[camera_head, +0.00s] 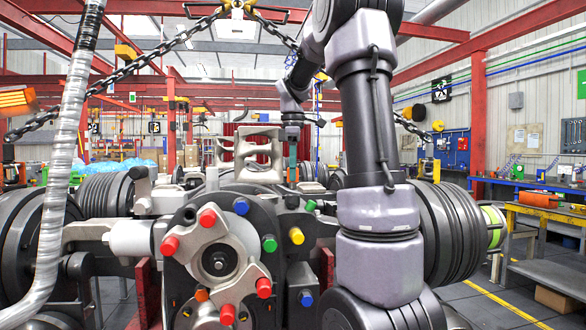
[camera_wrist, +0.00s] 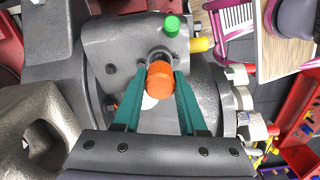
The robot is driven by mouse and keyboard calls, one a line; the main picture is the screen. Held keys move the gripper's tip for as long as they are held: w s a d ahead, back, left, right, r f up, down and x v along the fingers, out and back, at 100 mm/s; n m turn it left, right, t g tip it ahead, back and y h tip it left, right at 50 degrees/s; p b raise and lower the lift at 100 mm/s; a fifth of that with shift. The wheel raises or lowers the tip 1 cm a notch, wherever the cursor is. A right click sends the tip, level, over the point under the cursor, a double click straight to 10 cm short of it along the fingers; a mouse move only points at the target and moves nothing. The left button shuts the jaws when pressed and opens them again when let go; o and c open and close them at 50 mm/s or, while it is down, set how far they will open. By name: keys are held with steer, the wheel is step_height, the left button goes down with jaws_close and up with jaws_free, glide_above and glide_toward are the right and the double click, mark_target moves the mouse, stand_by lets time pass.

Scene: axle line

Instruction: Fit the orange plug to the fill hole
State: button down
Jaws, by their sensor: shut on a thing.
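My gripper (camera_wrist: 160,76) is shut on the orange plug (camera_wrist: 160,84), with one teal finger on each side of it. The plug is at a grey cast housing (camera_wrist: 110,45), and a dark round opening (camera_wrist: 158,55) shows just past its far end, partly hidden by the plug. I take this opening to be the fill hole. I cannot tell whether the plug's end is inside it or just short of it.
A green cap (camera_wrist: 171,26) stands beyond the opening, and a yellow cap (camera_wrist: 200,45) is right of it. In the head view red, blue, green and yellow caps surround the front hub (camera_head: 219,262). A chain (camera_head: 110,80) and a clear hose (camera_head: 62,170) hang at left.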

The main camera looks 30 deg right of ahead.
mark_target(293, 183)
steer(key=shift+f, duration=0.2)
steer(key=shift+f, duration=1.75)
steer(key=shift+c, duration=1.9)
jaws_free()
step_height(293, 183, up, 11)
steer(key=shift+f, duration=0.1)
steer(key=shift+s, duration=0.1)
steer(key=s+a+f+m+t, duration=0.2)
steer(key=s+a+f+m, duration=0.1)
steer(key=s+a+m, duration=0.1)
steer(key=s+a+f+m+t+y, duration=0.1)
steer(key=s+a+f+m, duration=0.3)
steer(key=s, duration=0.5)
steer(key=s+a+f+m+t+y, duration=0.1)
steer(key=s+a+f+m+t, duration=0.2)
steer(key=m, duration=0.5)
steer(key=s+a+t, duration=0.1)
steer(key=s+a, duration=0.1)
steer(key=s, duration=0.1)
steer(key=shift+s+a+f, duration=0.15)
steer(key=shift+s+a, duration=0.05)
